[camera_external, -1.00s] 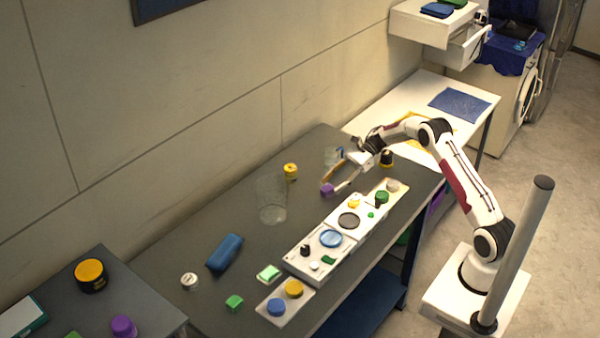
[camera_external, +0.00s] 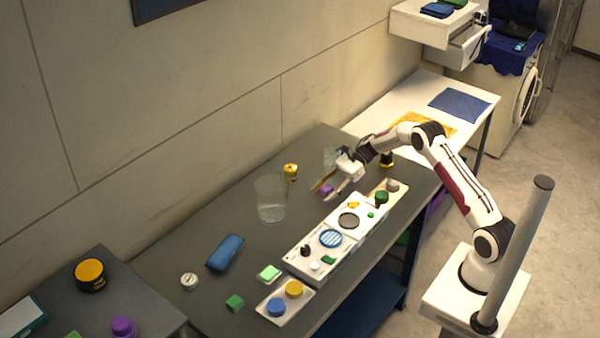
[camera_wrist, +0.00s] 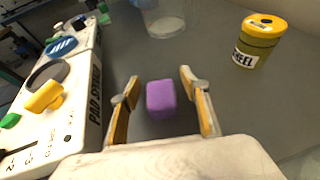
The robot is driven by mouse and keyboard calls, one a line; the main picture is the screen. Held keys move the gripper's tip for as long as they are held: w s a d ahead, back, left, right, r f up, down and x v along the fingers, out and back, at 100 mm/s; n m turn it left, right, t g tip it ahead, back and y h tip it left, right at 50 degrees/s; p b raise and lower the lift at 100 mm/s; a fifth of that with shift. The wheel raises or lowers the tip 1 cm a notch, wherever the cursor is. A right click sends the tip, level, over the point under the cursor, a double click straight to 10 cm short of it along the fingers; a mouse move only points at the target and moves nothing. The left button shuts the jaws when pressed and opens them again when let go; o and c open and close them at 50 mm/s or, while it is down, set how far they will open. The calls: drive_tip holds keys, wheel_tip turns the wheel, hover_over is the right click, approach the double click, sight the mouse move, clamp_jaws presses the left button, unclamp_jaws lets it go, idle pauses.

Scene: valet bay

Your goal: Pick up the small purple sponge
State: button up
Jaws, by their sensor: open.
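The small purple sponge (camera_external: 327,189) is a little block on the dark grey table. In the wrist view the sponge (camera_wrist: 161,98) sits between the two fingers of my gripper (camera_wrist: 160,92), with a visible gap on each side. In the external view my gripper (camera_external: 330,186) is low over the table around the sponge, and its fingers partly hide it. The gripper is open and holds nothing. I cannot tell the exact height of the fingertips above the table.
The white pad station (camera_external: 315,258) with discs and knobs lies close beside the gripper; its edge (camera_wrist: 95,95) shows at left in the wrist view. A yellow-lidded can (camera_wrist: 255,45) and a clear container (camera_external: 271,200) stand nearby. A blue case (camera_external: 225,252) lies farther off.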

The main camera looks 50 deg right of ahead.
sight(324, 189)
drive_tip(key=c, duration=0.9)
drive_tip(key=shift+r, duration=0.15)
drive_tip(key=shift+r, duration=4.85)
